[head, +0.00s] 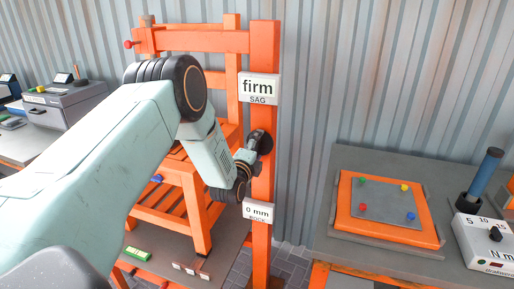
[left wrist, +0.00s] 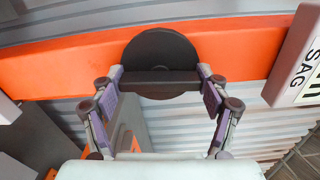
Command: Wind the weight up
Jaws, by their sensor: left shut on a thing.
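A dark round knob (head: 264,142) sits on the orange upright post (head: 264,60). In the left wrist view the knob (left wrist: 160,48) is a dark disc with a raised bar (left wrist: 160,84) across it. My left gripper (head: 252,152) reaches the knob from the left. In the left wrist view its two purple-padded fingers (left wrist: 160,90) are closed on the ends of the bar. I cannot make out a hanging weight. My right gripper is not in view.
A "firm SAG" sign (head: 259,88) is above the knob and a "0 mm" sign (head: 258,212) below it. An orange slatted chair (head: 195,210) stands behind my arm. At right, a grey bench (head: 345,165) holds an orange-framed plate (head: 350,215) and a dial box (head: 486,244).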

